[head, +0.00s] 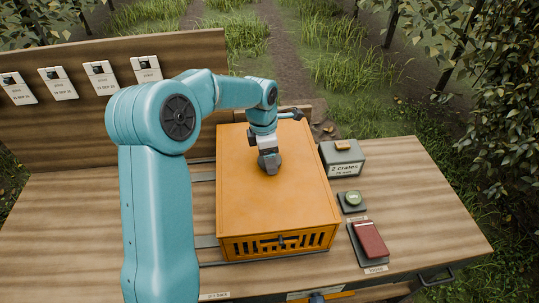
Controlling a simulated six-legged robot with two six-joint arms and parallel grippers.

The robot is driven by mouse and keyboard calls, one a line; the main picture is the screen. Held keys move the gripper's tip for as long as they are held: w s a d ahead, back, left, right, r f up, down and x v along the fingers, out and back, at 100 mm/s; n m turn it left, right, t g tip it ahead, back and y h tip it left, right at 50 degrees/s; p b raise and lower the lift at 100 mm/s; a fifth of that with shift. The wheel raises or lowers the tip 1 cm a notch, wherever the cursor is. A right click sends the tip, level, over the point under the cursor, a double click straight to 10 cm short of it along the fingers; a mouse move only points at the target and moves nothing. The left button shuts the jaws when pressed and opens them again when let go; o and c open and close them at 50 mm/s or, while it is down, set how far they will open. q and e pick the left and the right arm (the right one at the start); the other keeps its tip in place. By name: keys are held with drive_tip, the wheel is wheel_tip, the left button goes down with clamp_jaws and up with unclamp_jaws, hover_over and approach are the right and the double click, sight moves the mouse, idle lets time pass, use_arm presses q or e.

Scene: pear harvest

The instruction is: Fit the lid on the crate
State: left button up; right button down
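The orange lid (275,208) lies flat over the top of the orange crate (236,250), and its edges look roughly in line with the crate's walls. I cannot tell from this view whether it is fully seated. A small dark latch or handle shows at the middle of the crate's front. My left gripper (269,163) points down at the far half of the lid, at or just above its surface. Its fingertips are dark and close together; whether they grip a part of the lid is hidden. My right gripper is not in view.
On the table right of the crate are a grey box labelled "2 crates" (343,160), a round green item on a dark pad (352,198) and a red book-like item (369,239). A wooden backboard (110,105) with several tags stands behind left.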

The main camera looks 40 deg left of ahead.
use_arm(q)
drive_tip(key=shift+w, duration=0.1)
drive_tip(key=shift+f+b, duration=0.5)
drive_tip(key=shift+f, duration=0.05)
drive_tip(key=o, duration=1)
wheel_tip(320, 180, up, 11)
drive_tip(key=s+p, duration=0.1)
drive_tip(key=p, duration=0.6)
drive_tip(key=shift+s+a+p, duration=0.15)
drive_tip(key=shift+a+p, duration=0.25)
drive_tip(key=shift+f, duration=0.1)
